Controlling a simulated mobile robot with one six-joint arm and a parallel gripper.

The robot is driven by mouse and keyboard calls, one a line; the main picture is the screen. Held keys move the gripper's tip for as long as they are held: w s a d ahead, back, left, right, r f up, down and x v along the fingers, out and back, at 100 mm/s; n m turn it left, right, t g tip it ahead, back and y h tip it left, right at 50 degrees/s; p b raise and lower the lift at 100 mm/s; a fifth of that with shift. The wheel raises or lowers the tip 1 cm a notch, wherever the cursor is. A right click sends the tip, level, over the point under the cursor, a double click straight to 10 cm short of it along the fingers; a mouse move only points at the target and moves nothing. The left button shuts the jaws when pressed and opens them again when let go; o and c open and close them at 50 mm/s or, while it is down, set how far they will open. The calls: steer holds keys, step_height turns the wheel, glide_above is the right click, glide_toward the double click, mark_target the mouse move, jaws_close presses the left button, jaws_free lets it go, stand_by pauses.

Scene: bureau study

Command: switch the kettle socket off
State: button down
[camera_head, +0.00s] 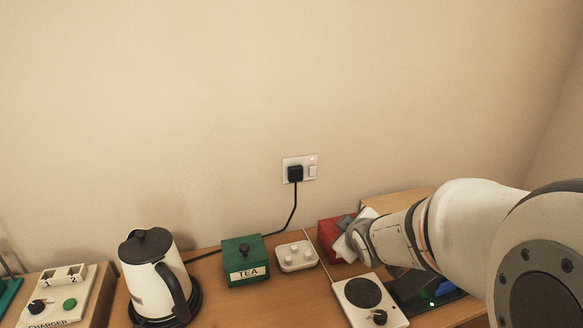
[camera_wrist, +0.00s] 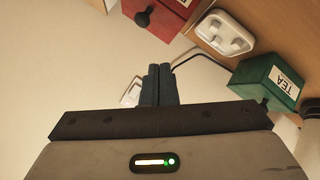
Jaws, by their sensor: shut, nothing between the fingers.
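The kettle socket is a white wall plate (camera_head: 286,162) with a black plug (camera_head: 295,173) in its left part. A white rocker switch (camera_head: 312,171) is at its right, with a small red light above. A black cable runs from the plug towards the white kettle (camera_head: 140,285) with a black lid. My gripper (camera_head: 344,222) is below and right of the socket in the head view, apart from it in the picture. In the wrist view my gripper (camera_wrist: 158,70) is shut and empty, and its fingers hide much of the white plate (camera_wrist: 130,93).
A charger panel (camera_head: 62,295) is at left. The wall around the socket is bare.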

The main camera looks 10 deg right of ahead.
mark_target(313, 169)
steer(key=w+n+t+y+b, duration=0.3)
steer(key=w+n+t, duration=0.5)
steer(key=n, duration=0.3)
steer(key=shift+w+a+n+y, duration=0.35)
steer(key=shift+a+n+y, duration=0.1)
steer(key=shift+y, duration=0.15)
steer(key=p+x, duration=0.1)
steer(key=x, duration=0.3)
steer(key=p+x, duration=0.1)
steer(key=x, duration=0.4)
steer(key=p+x, duration=0.1)
steer(key=x, duration=0.4)
steer(key=shift+r, duration=0.3)
